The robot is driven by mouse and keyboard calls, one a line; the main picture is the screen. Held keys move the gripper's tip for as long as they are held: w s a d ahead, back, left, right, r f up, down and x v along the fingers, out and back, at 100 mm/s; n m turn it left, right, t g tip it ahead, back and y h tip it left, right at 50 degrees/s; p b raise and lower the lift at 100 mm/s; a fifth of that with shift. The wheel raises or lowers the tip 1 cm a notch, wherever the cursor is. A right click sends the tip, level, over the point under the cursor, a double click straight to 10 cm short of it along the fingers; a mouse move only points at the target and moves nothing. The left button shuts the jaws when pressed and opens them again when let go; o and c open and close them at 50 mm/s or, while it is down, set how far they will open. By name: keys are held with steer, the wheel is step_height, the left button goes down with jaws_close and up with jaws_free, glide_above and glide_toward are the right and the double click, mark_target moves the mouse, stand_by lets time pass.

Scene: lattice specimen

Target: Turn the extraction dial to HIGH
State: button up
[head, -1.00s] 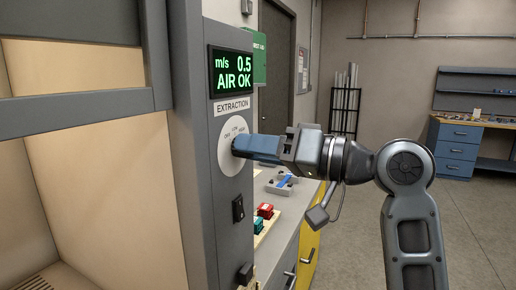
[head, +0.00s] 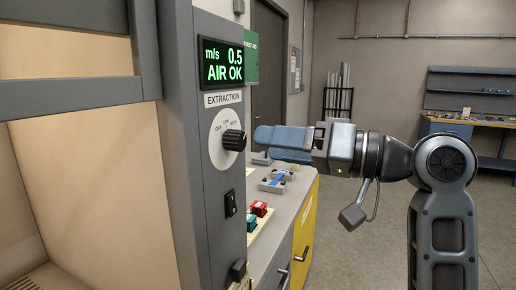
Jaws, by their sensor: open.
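The extraction dial (head: 233,140) is a black ribbed knob on a round white plate (head: 218,153) marked OFF, LOW and HIGH. The plate sits on the grey column under the EXTRACTION label (head: 223,98). I cannot make out which mark the knob points to. The green display (head: 223,64) above reads 0.5 m/s and AIR OK. My gripper (head: 262,138) is open and empty, its blue fingers pointing left at the knob. A small gap separates the fingertips from the knob.
A black rocker switch (head: 231,203) is below the dial. A bench (head: 291,222) beside the column holds red and teal blocks (head: 258,209) and a grey fixture with a blue bar (head: 275,180). The cabinet opening is at left. The floor at right is clear.

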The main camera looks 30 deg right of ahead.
steer(key=shift+v, duration=1.35)
